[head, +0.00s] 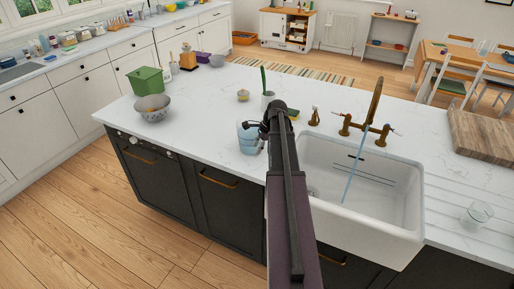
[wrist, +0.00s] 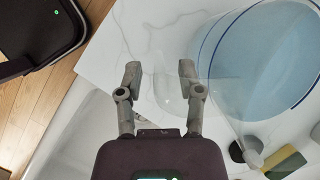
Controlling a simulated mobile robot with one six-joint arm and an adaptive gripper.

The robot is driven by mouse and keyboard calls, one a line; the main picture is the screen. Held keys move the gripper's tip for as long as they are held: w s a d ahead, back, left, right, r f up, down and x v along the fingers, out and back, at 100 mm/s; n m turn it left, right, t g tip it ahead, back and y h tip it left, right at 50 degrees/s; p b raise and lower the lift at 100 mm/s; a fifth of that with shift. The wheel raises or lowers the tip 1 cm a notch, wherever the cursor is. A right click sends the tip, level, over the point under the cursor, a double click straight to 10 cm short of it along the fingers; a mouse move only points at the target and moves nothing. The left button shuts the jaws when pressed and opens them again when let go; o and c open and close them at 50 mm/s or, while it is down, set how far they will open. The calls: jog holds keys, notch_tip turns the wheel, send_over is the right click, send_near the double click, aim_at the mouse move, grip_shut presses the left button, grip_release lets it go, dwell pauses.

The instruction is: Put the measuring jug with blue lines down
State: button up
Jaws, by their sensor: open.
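The measuring jug with blue lines (head: 248,138) is clear with a bluish tint and stands upright on the white worktop (head: 215,120), left of the sink. In the wrist view the jug (wrist: 262,65) fills the upper right, seen from above, with a blue line along its wall. My gripper (wrist: 160,72) is open, its two fingers apart. A faint clear shape, perhaps the jug's handle, shows between and beyond the fingers. In the head view my gripper (head: 264,128) is at the jug's right side and hides part of it.
The white sink (head: 365,205) with a brass tap (head: 372,105) and running water is right of my arm. A clear glass (head: 477,214) stands on the drainer. A grey bowl (head: 152,108) and green box (head: 147,80) stand at the left. Worktop between bowl and jug is clear.

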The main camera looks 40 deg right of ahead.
jog(key=shift+r, duration=0.1)
jog(key=p+v, duration=1.1)
jog(key=v, duration=0.1)
dwell(0.5)
dwell(0.9)
jog(key=s+a+n+g+h, duration=0.1)
jog(key=a+n, duration=1)
jog(key=a, duration=1.1)
jog(key=s+a+f+n+g+h, duration=0.1)
jog(key=s+a+n, duration=0.3)
jog(key=a+n, duration=0.7)
jog(key=a+h, duration=0.1)
jog(key=a, duration=1)
jog(key=shift+a+f+n+g+h, duration=0.25)
jog(key=shift+f+n+g+h, duration=0.05)
jog(key=shift+h, duration=0.1)
